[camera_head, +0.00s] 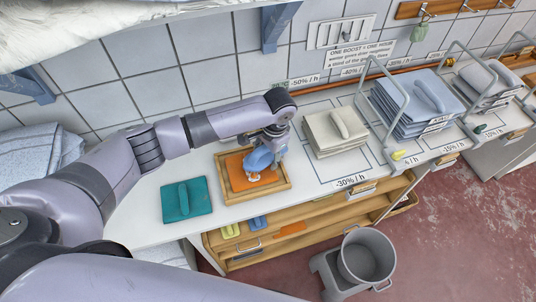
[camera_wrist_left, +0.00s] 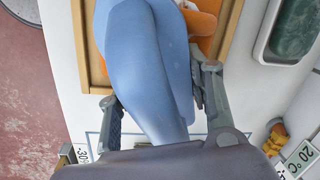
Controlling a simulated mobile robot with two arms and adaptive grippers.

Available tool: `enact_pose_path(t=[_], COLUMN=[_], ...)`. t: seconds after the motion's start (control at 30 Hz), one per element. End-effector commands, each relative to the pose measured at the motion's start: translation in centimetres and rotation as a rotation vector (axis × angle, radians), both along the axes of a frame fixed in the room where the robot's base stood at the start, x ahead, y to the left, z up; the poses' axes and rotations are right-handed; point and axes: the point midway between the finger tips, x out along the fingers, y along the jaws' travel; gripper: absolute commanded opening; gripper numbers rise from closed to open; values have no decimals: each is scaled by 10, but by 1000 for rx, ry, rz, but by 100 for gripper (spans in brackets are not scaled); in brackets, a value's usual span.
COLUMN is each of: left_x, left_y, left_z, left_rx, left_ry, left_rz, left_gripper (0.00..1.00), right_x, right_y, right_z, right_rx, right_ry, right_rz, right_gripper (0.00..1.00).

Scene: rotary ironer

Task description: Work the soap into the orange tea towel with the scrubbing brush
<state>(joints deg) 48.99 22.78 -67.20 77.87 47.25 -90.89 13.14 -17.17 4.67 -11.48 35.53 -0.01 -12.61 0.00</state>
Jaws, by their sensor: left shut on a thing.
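The orange tea towel (camera_head: 237,178) lies in a shallow wooden tray (camera_head: 227,198) on the white counter. My left gripper (camera_head: 272,150) is over the tray, shut on the blue scrubbing brush (camera_head: 258,160). The brush's pale underside appears to rest on the towel, but the exact contact is hard to see. In the left wrist view the brush (camera_wrist_left: 148,65) runs between the fingers of my left gripper (camera_wrist_left: 160,105) and covers much of the tray (camera_wrist_left: 88,50). An orange patch of towel (camera_wrist_left: 203,22) shows beside it. I cannot make out the soap. My right gripper is out of view.
A teal folded cloth (camera_head: 186,200) lies left of the tray, and a beige stack (camera_head: 335,132) lies right. Blue-grey stacks (camera_head: 415,104) and wire frames stand further right. A grey bucket (camera_head: 366,257) stands below.

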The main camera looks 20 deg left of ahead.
Motion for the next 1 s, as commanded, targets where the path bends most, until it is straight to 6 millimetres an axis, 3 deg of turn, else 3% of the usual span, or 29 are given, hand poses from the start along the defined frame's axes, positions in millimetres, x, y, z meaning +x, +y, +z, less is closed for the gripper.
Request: enact_pose_path(t=[0.03, 0.23, 0.83, 1.0], left_x=[-5, -5, -2, -2], left_y=[4, 4, 1, 0], left_z=[-7, -1, 50, 59], left_rx=[10, 10, 2, 0], left_ry=[14, 15, 6, 4], left_rz=[3, 3, 0, -1], left_gripper=[6, 6, 6, 6], right_x=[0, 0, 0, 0], right_y=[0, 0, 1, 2], right_z=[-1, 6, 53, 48], right_rx=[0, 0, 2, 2], right_ry=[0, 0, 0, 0], right_rz=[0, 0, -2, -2], right_gripper=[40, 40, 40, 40])
